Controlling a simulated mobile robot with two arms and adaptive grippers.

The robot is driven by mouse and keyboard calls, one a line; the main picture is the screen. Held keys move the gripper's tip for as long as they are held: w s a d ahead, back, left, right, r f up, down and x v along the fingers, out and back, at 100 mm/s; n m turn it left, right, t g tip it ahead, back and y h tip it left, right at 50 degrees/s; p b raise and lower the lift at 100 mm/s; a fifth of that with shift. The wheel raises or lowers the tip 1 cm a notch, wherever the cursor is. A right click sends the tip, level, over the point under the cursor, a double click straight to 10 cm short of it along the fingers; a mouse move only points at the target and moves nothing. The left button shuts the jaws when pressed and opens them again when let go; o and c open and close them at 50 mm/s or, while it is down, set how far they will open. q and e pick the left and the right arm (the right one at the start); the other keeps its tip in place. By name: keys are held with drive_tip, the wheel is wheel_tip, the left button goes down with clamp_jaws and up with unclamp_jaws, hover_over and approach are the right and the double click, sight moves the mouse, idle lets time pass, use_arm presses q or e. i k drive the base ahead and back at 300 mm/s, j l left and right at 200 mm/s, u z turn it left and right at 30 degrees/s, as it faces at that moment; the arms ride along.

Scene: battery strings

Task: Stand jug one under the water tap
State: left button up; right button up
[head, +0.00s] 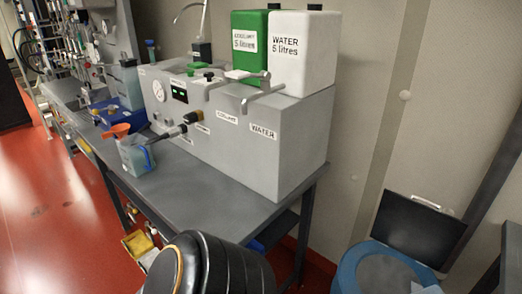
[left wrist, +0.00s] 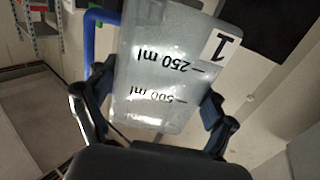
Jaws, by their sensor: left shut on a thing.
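Jug one (left wrist: 165,70) is translucent, marked 1, with 250 ml and 500 ml lines and a blue handle (left wrist: 88,45). My left gripper (left wrist: 155,115) is shut on it, one finger on each side, in the left wrist view. I cannot make out this jug or the left gripper's fingers in the head view. The water tap (head: 264,93) sticks out from the grey unit above its WATER label, below the white WATER 5 litres can (head: 305,55). The space under this tap looks empty. My right gripper is not in view.
A second tap (head: 223,83) sits left of the water tap, near a green can (head: 248,45). A blue drum (head: 385,270) stands at lower right.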

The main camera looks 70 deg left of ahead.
sight(253, 208)
drive_tip(key=k+j+u, duration=0.15)
drive_tip(key=k+u, duration=0.25)
drive_tip(key=k, duration=0.25)
drive_tip(key=i+l+u, duration=0.15)
drive_tip(key=u, duration=0.25)
drive_tip(key=i+l+u, duration=0.1)
drive_tip(key=u, duration=0.3)
drive_tip(key=l+u, duration=0.25)
drive_tip(key=u, duration=0.2)
drive_tip(key=i+l+u, duration=0.1)
drive_tip(key=l+u, duration=0.15)
drive_tip(key=u, duration=0.15)
